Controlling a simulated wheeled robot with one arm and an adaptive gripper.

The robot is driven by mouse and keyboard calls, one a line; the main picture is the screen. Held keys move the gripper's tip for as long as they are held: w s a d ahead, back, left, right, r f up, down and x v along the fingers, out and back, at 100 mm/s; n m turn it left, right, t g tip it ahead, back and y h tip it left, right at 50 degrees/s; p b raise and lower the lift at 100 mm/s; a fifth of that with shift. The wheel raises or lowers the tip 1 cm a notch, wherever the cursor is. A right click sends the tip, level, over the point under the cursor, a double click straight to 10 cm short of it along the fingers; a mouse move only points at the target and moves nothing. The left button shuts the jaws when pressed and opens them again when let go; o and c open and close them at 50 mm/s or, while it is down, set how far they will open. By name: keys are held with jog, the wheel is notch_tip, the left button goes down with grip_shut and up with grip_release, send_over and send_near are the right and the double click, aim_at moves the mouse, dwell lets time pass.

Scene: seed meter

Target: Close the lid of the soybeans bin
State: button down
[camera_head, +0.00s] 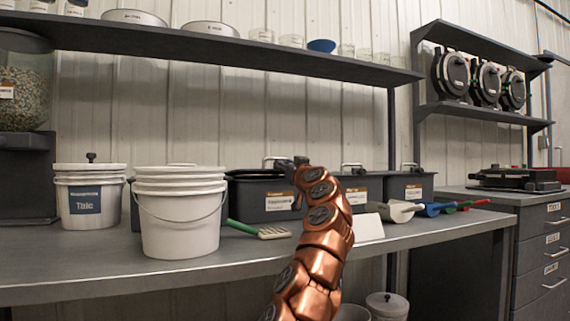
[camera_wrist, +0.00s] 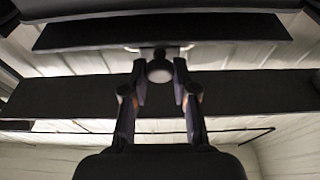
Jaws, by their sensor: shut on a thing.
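Dark grey bins with tan-and-white labels stand in a row on the bench in the head view. The nearest large one (camera_head: 258,206) is beside my gripper; its label is too small to read surely. A metal lid handle (camera_head: 268,161) shows at its top. My gripper (camera_head: 291,163) is at that bin's top front edge, partly hidden by my copper arm. In the wrist view, my gripper (camera_wrist: 160,75) has both fingers closed around a pale rounded piece (camera_wrist: 160,70), which looks like the lid handle. Whether the lid is raised or flat I cannot tell.
White buckets (camera_head: 180,215) stand at the left of the bench. A white scoop (camera_head: 393,211) and a small card (camera_head: 369,227) lie to the right. A shelf (camera_head: 230,48) runs overhead.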

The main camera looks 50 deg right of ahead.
jog(key=shift+f, duration=0.2)
jog(key=c, duration=0.9)
grip_release()
jog(key=shift+r, duration=0.1)
jog(key=shift+v, duration=3.75)
